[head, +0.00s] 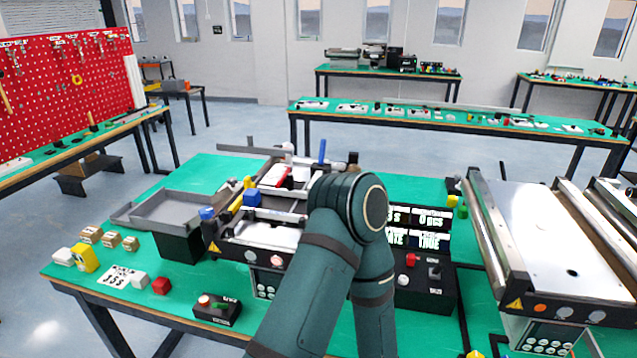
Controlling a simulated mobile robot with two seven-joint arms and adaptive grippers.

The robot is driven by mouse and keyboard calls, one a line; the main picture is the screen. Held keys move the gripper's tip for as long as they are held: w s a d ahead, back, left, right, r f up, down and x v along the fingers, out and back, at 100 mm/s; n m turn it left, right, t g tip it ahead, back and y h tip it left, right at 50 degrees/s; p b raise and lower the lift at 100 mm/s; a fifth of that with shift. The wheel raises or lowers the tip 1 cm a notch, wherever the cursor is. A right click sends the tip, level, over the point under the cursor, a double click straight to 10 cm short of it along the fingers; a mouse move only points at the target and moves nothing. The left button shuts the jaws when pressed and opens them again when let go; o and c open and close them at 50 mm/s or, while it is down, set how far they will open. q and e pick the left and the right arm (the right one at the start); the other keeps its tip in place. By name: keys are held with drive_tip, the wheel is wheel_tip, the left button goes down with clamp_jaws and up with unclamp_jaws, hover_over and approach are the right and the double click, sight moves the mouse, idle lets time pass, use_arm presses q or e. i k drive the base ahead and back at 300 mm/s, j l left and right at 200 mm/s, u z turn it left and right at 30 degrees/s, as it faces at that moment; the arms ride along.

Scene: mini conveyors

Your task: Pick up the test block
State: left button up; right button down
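Several small blocks are in the head view, and I cannot tell which is the test block. On the table's left are a red cube (161,286), a white cube (139,280), a yellow block (84,257), a white block (63,256) and tan blocks (91,235). A blue block (252,198) and a red-and-white block (275,175) are on the mini conveyor (262,232). One of my arms rises from the bottom centre and bends over the table, hiding part of the conveyor. Neither gripper shows.
A grey tray (128,216) stands left of the conveyor. A button box (217,309) is at the front edge, and a control panel with a display (425,289) is right of my arm. A larger conveyor (545,240) fills the right. Green tabletop is clear between the blocks.

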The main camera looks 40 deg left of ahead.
sight(251, 197)
drive_tip(key=u, duration=1.95)
drive_tip(key=j+z, duration=0.1)
drive_tip(key=z, duration=0.3)
drive_tip(key=j+z, duration=0.15)
drive_tip(key=z, duration=0.25)
drive_tip(key=j+z, duration=0.1)
drive_tip(key=z, duration=0.3)
drive_tip(key=j+z, duration=0.3)
drive_tip(key=j, duration=0.15)
drive_tip(key=k+j+z, duration=0.1)
drive_tip(key=j+z, duration=0.2)
drive_tip(key=j, duration=0.15)
